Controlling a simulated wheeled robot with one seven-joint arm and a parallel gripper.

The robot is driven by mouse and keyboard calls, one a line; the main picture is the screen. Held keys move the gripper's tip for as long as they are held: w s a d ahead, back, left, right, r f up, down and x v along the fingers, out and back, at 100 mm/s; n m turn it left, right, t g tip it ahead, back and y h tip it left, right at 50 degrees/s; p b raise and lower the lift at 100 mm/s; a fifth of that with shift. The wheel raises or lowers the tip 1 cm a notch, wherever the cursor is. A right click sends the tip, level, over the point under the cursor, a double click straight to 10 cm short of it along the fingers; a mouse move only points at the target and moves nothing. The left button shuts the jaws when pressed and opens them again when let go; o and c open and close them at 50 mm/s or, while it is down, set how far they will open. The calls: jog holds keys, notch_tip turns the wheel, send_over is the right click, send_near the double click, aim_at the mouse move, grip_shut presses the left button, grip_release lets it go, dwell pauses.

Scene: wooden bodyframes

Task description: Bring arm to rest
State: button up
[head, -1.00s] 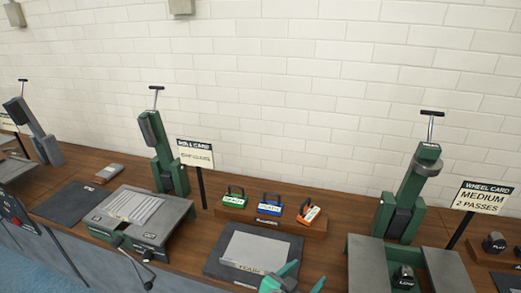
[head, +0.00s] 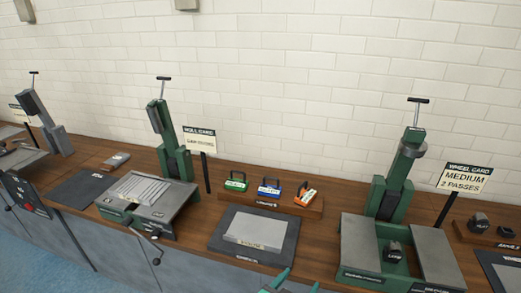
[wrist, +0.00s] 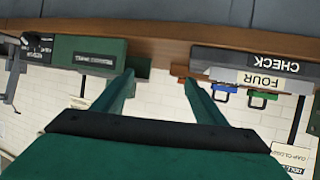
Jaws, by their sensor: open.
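My gripper (head: 293,280) shows only by its green fingertips at the bottom edge of the head view, in front of the bench. In the wrist view my gripper (wrist: 158,95) has its two green fingers spread apart, with nothing between them but white wall. The wrist view is upside down. My gripper is clear of the grey plate (head: 258,229) on the dark mat (head: 226,243). The rest of my arm is out of the head view.
The wooden bench (head: 325,240) runs across the view against a white brick wall. It carries green presses, such as the left one (head: 172,140) and the right one (head: 395,190). Green, blue and orange handled blocks (head: 270,188) stand in a rack behind the mat. Sign cards stand on posts.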

jog(key=s+a+f+n+t+y, duration=0.1)
jog(key=s+a+f+n+y, duration=0.15)
jog(key=s, duration=0.25)
jog(key=s+a+f+n+y, duration=0.1)
jog(key=s+a+f, duration=0.25)
jog(key=s, duration=0.25)
jog(key=s+a+f+n+t+y, duration=0.1)
jog(key=s+a+f+n+y, duration=0.15)
jog(key=s, duration=0.25)
jog(key=s+a+r+t, duration=0.1)
jog(key=s+r, duration=0.2)
jog(key=s, duration=0.6)
jog(key=s+a+r+t+y, duration=0.1)
jog(key=s+r, duration=0.2)
jog(key=s, duration=0.6)
jog(key=shift+s+a, duration=0.3)
jog(key=shift+a, duration=0.1)
jog(key=shift+r, duration=0.1)
